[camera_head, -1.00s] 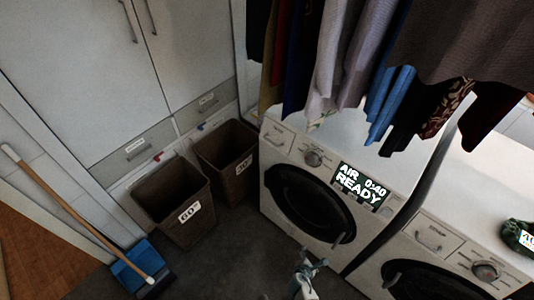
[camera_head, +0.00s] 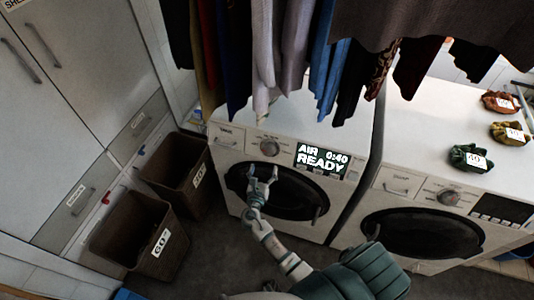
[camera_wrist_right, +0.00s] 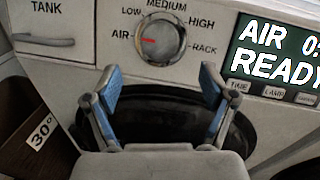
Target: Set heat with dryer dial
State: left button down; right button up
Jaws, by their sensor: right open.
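The dryer (camera_head: 228,140) stands in the middle of the head view. Its round dial (camera_head: 269,147) sits left of the lit display (camera_head: 321,160), which reads AIR 0:40 READY. In the right wrist view the dial (camera_wrist_right: 160,40) has a red mark pointing left toward AIR; the labels LOW, MEDIUM, HIGH and RACK ring it. My right gripper (camera_head: 262,175) is open and empty, in front of the dryer's dark door and below the dial. In the wrist view its two blue-padded fingers (camera_wrist_right: 156,85) frame the space just under the dial, apart from it. My left gripper does not show.
Clothes (camera_head: 290,50) hang above the dryer's top. A second machine (camera_head: 425,180) stands to the right, with several small cloth bundles (camera_head: 471,157) on top. Two brown bins (camera_head: 135,235) stand at the left by the cabinets (camera_head: 60,90). A tank drawer (camera_wrist_right: 55,25) is left of the dial.

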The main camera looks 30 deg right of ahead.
aim_at(269, 152)
jog(key=x, duration=0.7)
jog(key=shift+w, duration=0.1)
jog(key=shift+w+d, duration=0.25)
jog(key=shift+d, duration=0.3)
jog(key=shift+a, duration=0.35)
jog(key=c, duration=1.1)
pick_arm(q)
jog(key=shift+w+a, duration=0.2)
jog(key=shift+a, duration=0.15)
pick_arm(e)
jog(key=shift+c, duration=0.3)
